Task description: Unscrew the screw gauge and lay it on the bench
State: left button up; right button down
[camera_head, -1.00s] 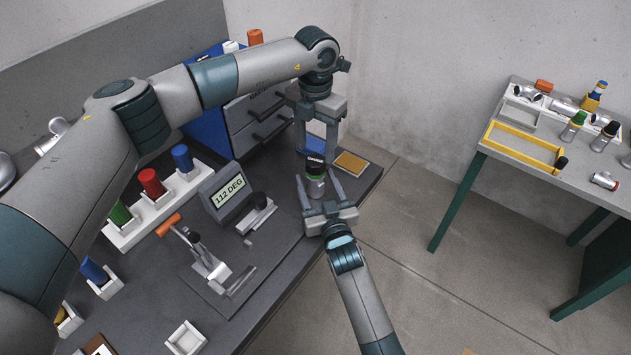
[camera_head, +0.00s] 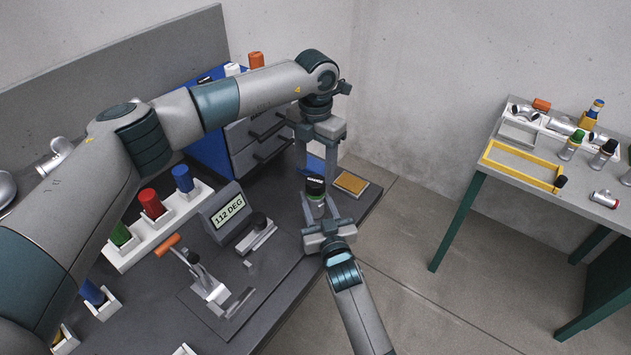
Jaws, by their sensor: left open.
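The screw gauge (camera_head: 315,186) has a black cap with white lettering. It sits upright on a grey metal casting (camera_head: 317,210) with a green band, near the bench's (camera_head: 290,312) right side. My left gripper (camera_head: 317,170) points down from above, open, its fingers either side of the gauge's top. My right gripper (camera_head: 317,198) reaches in from the front, its fingers either side of the casting. I cannot tell whether they touch it. The casting's base is hidden by my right gripper.
A display reading 112 DEG (camera_head: 228,209) and a fixture with an orange-handled lever (camera_head: 168,244) stand to the left. A rack (camera_head: 128,258) holds coloured plugs. A tan pad (camera_head: 351,184) lies right of the gauge. A side table (camera_head: 513,178) with several castings stands at right.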

aim_at(316, 181)
pick_arm(q)
jog(key=m, duration=0.4)
jog(key=shift+d+m, duration=0.1)
jog(key=shift+m, duration=0.3)
jog(key=m, duration=0.3)
jog(key=shift+m, duration=0.3)
jog(key=shift+f, duration=0.1)
jog(key=shift+f, duration=3.95)
